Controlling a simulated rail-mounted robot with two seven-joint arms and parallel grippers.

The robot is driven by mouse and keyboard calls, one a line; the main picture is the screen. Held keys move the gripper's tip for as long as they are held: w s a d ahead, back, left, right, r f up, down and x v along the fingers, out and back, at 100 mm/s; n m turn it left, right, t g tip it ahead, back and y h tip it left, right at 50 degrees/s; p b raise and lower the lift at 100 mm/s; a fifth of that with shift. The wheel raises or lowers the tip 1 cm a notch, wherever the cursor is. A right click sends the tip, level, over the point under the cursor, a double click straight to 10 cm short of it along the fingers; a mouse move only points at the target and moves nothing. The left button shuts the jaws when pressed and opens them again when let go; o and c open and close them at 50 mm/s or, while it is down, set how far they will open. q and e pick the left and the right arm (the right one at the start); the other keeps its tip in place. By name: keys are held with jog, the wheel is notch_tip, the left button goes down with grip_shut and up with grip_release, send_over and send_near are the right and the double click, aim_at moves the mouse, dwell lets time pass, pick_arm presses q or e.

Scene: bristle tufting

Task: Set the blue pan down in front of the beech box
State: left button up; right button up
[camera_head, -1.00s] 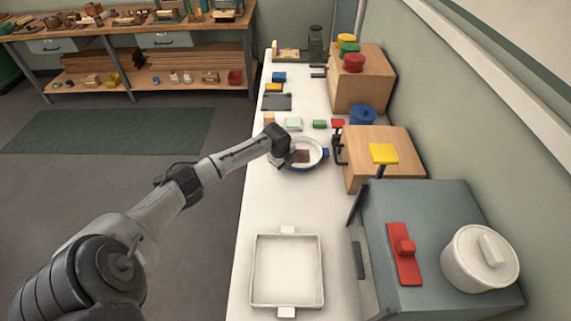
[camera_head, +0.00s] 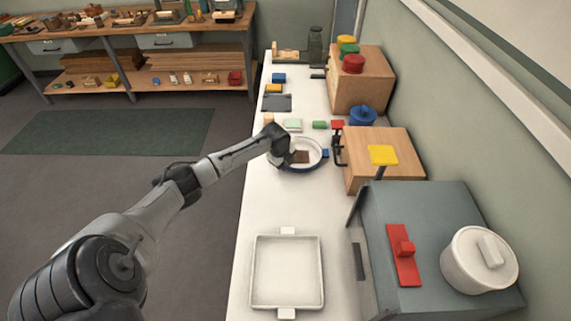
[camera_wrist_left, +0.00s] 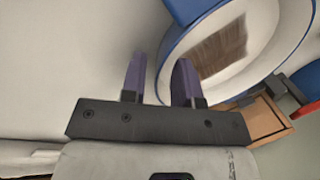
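The blue pan (camera_head: 318,163) rests on the white counter, left of the nearer beech box (camera_head: 400,147). It has a white inside and a brown block (camera_head: 303,157) in it. Its blue handle points right, toward the box. My left gripper (camera_head: 290,160) is at the pan's left rim. In the left wrist view, the two fingers of the left gripper (camera_wrist_left: 160,62) stand apart, and the pan (camera_wrist_left: 287,63) lies beyond and right of them. Its rim passes close to the right finger; I cannot tell whether they touch. My right gripper is not in view.
A white tray (camera_head: 287,238) lies nearer on the counter, beside a grey box (camera_head: 440,215) bearing a red-handled piece and a white pot. Bare counter lies between pan and tray.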

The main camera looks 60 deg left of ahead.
pick_arm(q)
jog(key=p+v, duration=0.2)
jog(key=v, duration=0.9)
jog(key=shift+r+p, duration=0.2)
jog(key=shift+p, duration=0.1)
jog(key=shift+s, duration=0.1)
